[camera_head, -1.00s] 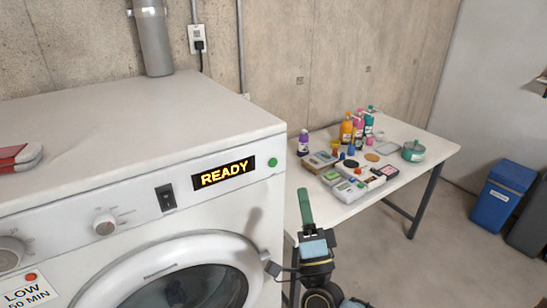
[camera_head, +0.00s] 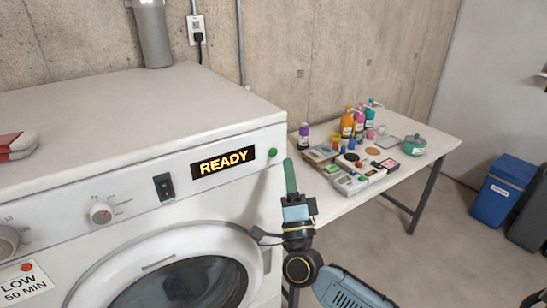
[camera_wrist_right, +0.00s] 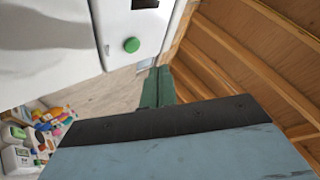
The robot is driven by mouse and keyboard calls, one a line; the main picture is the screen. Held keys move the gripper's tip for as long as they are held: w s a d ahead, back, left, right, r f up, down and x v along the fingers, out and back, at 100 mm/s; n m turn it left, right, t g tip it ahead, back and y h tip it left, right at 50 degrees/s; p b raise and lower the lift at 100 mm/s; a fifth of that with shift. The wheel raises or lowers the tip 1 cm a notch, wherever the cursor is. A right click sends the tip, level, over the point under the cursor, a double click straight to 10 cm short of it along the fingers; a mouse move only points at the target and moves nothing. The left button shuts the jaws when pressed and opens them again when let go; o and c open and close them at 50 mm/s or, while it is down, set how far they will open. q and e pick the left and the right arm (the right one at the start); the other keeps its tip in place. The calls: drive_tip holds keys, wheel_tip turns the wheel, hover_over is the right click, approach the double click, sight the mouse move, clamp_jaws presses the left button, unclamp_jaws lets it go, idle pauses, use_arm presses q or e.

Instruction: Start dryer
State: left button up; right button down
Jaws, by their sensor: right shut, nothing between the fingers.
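The white dryer (camera_head: 110,115) fills the left of the head view, with its round door (camera_head: 175,270) closed. Its display (camera_head: 222,162) reads READY in orange letters. A black rocker switch (camera_head: 164,187) and a knob (camera_head: 101,212) sit left of the display. A green round button (camera_head: 273,152) is at the panel's right end; it also shows in the right wrist view (camera_wrist_right: 131,45). My right gripper (camera_head: 290,165) points up beside the panel's right edge, its green fingers shut and empty, just below and right of the button, apparently not touching it. My left gripper is not in view.
A white table (camera_head: 345,207) right of the dryer holds bottles, boxes and a green pot (camera_head: 414,145). A blue bin (camera_head: 503,190) stands at the far right. A red object (camera_head: 18,144) lies on the dryer top. A note (camera_head: 25,283) reads LOW 50 MIN.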

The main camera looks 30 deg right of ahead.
sight(273, 153)
drive_tip(key=shift+w+a+h+b, duration=0.1)
drive_tip(key=shift+w+h+b, duration=0.25)
drive_tip(key=shift+w, duration=1.05)
idle(1.0)
drive_tip(key=shift+w, duration=0.4)
